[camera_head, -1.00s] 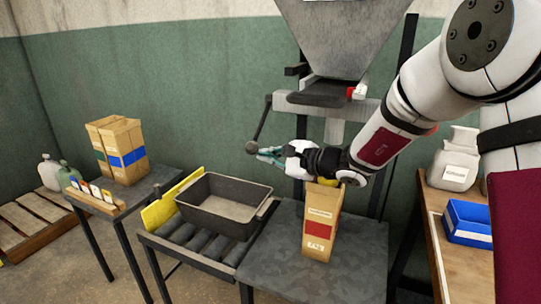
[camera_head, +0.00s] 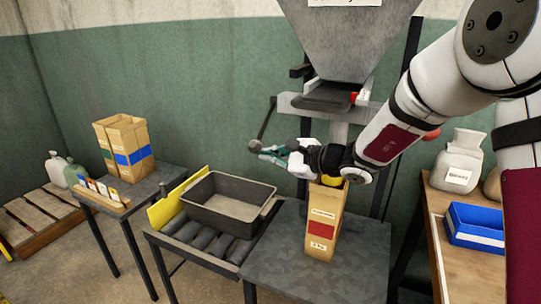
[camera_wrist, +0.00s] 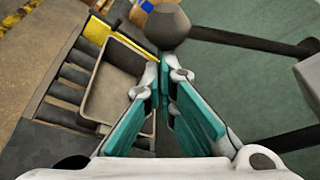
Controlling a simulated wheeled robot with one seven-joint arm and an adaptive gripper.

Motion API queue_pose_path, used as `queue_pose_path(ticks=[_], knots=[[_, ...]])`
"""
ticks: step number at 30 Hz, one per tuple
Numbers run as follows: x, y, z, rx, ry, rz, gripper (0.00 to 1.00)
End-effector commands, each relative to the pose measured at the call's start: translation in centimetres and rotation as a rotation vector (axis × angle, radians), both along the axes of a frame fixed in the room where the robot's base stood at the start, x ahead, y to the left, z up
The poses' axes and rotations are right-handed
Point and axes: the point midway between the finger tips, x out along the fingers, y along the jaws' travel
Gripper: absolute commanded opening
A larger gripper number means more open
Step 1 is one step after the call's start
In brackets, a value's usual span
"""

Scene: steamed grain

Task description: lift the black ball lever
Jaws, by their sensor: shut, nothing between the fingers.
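The black ball lever hangs from the hopper frame, its rod slanting down to a dark ball (camera_head: 256,146). In the wrist view the ball (camera_wrist: 167,27) is just beyond my fingertips, and its rod runs off to the right. My gripper (camera_head: 268,152) is at the ball's lower right in the head view. Its teal fingers (camera_wrist: 163,68) are shut together with nothing between them. I cannot tell whether the fingertips touch the ball.
A grey hopper (camera_head: 345,40) stands above. Below are a dark tray (camera_head: 205,218) on rollers and a paper bag (camera_head: 324,240) on a metal table (camera_head: 365,270), close under my wrist. A blue bin (camera_head: 470,236) is at right. Open air lies left of the lever.

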Motion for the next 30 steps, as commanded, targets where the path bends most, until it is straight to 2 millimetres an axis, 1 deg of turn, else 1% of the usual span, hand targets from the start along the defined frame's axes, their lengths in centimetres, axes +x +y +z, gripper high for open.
queue_pose_path(ticks=[1, 9, 18, 24, 30], knots=[[-0.4, 0.2, 0.5, 0.002, -0.001, 0.004, 0.0], [-2.0, 0.9, 2.6, 0.003, -0.005, 0.006, 0.0], [-3.1, 1.3, 4.6, 0.002, -0.005, 0.007, 0.0], [-3.3, 1.4, 5.1, 0.002, -0.003, 0.005, 0.0], [-3.3, 1.4, 5.2, 0.001, -0.003, 0.005, 0.0]])
